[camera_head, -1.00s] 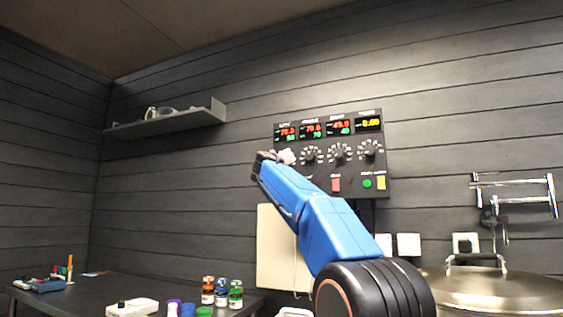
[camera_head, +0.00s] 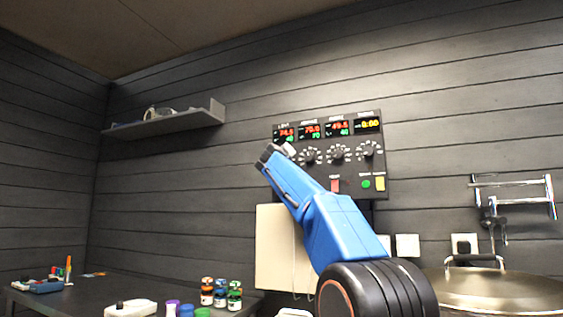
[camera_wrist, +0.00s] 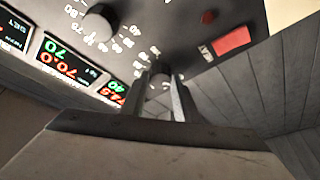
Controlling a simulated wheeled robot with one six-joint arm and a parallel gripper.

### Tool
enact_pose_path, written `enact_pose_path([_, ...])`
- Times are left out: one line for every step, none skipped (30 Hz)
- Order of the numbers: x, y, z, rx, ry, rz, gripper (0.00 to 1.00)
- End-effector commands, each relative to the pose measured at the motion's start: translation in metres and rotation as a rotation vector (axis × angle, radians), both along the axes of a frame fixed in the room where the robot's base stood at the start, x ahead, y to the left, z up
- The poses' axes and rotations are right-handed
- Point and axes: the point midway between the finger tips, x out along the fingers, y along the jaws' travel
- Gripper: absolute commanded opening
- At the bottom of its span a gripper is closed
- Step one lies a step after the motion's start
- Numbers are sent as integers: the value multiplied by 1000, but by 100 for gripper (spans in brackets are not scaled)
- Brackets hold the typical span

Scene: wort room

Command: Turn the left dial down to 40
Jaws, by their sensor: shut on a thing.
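The dark control panel (camera_head: 330,178) is on the back wall with a row of dials under lit displays. My gripper (camera_head: 288,150) is at its left end and hides the left dial in the head view. In the wrist view, my gripper (camera_wrist: 163,95) has a finger on either side of the left dial (camera_wrist: 160,79) and is shut on it. The left display (camera_head: 286,134) shows a red number near 74.5 and a green 40. It also shows at an angle in the wrist view (camera_wrist: 114,92).
The second dial (camera_head: 310,156) is close to the right of my gripper, with the third dial (camera_head: 338,153) beyond. A red button (camera_head: 335,185) and a green button (camera_head: 366,184) are lower on the panel. A shelf (camera_head: 170,121) is at left; a lidded pot (camera_head: 495,288) is at lower right.

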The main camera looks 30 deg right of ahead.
Motion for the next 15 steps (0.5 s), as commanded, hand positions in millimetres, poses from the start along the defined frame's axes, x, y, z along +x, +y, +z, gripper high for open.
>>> enact_pose_path([1,0,0,0,1,1,6])
enact_pose_path([1,0,0,0,1,1,6])
enact_pose_path([1,0,0,0,1,1,6])
enact_pose_path([1,0,0,0,1,1,6])
enact_pose_path([1,0,0,0,1,1,6])
enact_pose_path([1,0,0,0,1,1,6])
enact_pose_path([1,0,0,0,1,1,33])
enact_pose_path([1,0,-1,0,1,1,40])
enact_pose_path([1,0,-1,0,1,1,47])
enact_pose_path([1,0,0,0,1,1,47])
enact_pose_path([1,0,0,0,1,1,47])
enact_pose_path([0,0,0,1,0,1,47])
enact_pose_path([0,0,0,1,-1,0,47])
enact_pose_path([0,0,0,1,-1,0,47])
enact_pose_path([0,0,0,1,-1,0,47])
